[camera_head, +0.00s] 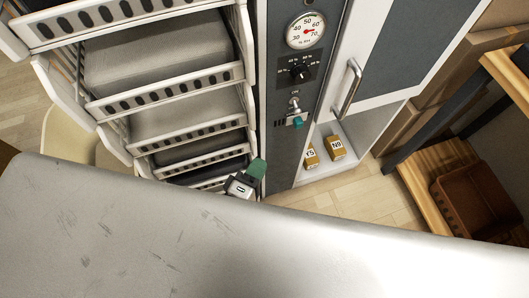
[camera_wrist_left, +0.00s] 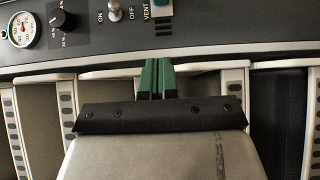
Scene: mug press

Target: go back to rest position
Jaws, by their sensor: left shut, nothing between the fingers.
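My left gripper (camera_head: 256,168) has green fingertips and shows near the middle of the head view, below the control panel (camera_head: 283,152) and beside the rack of trays. In the left wrist view its green fingers (camera_wrist_left: 157,66) are together and empty, pointing at the panel's lower edge. The panel carries a round gauge (camera_head: 306,30), a black knob (camera_head: 299,71), an on/off switch (camera_head: 294,103) and a teal vent button (camera_head: 298,122). The fingertips look apart from these controls. My right gripper is in neither view.
A rack with several slotted white trays (camera_head: 168,93) stands left of the panel. Right of it is a white cabinet with a metal handle (camera_head: 348,88) and yellow boxes (camera_head: 335,147) in its lower opening. A brown bin (camera_head: 478,212) sits on a wooden shelf at the far right.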

